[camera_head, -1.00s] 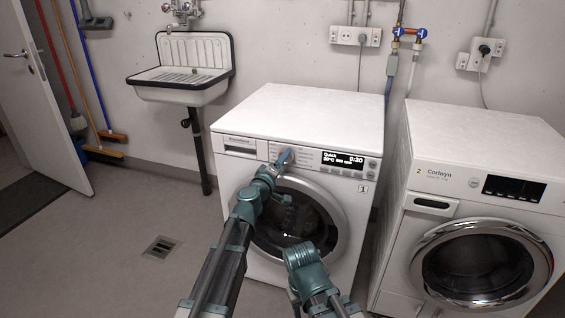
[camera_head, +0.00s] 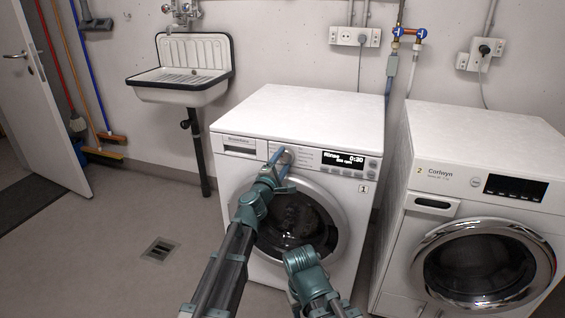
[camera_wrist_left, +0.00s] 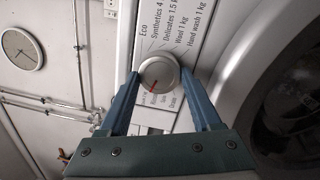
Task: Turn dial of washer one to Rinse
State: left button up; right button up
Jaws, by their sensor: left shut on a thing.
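Washer one (camera_head: 307,110) is the left white machine, with a small "1" label on its front. Its display (camera_head: 343,160) reads "Rinse" and 0:30. My left gripper (camera_head: 279,157) is shut on its round silver dial (camera_wrist_left: 158,70), with blue fingers on both sides in the left wrist view. The dial's red mark points down and slightly left there, towards small labels partly hidden by the dial and gripper. My right arm's end (camera_head: 302,262) is low in front of the washer door; its fingertips cannot be made out.
A second washer (camera_head: 485,130), marked 2, stands to the right across a narrow gap. A white sink (camera_head: 182,92) hangs on the wall at left. The floor at left is open, with a drain grate (camera_head: 159,249). Brooms lean by the open door.

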dwell(0.4)
pick_arm(q)
jog(key=o, duration=1.4)
jog(key=shift+s, duration=0.1)
jog(key=b+v, duration=0.1)
jog(key=v, duration=1.2)
jog(key=shift+s+a, duration=0.1)
jog(key=shift+s, duration=0.2)
